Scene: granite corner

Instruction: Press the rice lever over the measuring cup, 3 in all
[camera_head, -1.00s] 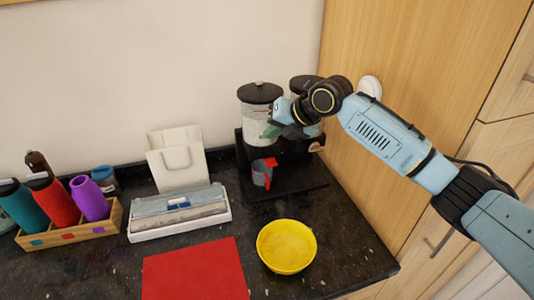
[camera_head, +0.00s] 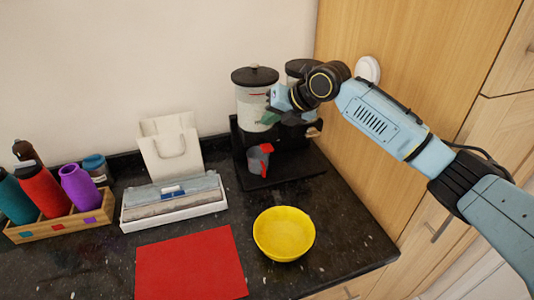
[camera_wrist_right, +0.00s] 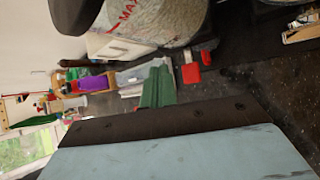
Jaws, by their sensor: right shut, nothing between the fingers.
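A black dispenser stand (camera_head: 284,168) in the corner carries two clear canisters with black lids. The left canister (camera_head: 248,105) holds pale grain; its "MAX" mark shows in the right wrist view (camera_wrist_right: 150,22). The right canister (camera_head: 299,72) is largely hidden behind my right arm. A grey measuring cup (camera_head: 256,161) with a red handle stands on the stand's base below the left canister. My right gripper (camera_head: 268,117) is shut and empty, its green fingertips (camera_wrist_right: 157,88) in front of the left canister's lower part. The left canister's lever is not clearly visible. My left gripper is not in view.
A yellow bowl (camera_head: 284,234) and a red mat (camera_head: 191,270) lie in front. A white box (camera_head: 174,210), a white bag (camera_head: 171,148) and a wooden crate of bottles (camera_head: 60,230) are to the left. Wooden cabinets (camera_head: 415,60) close off the right.

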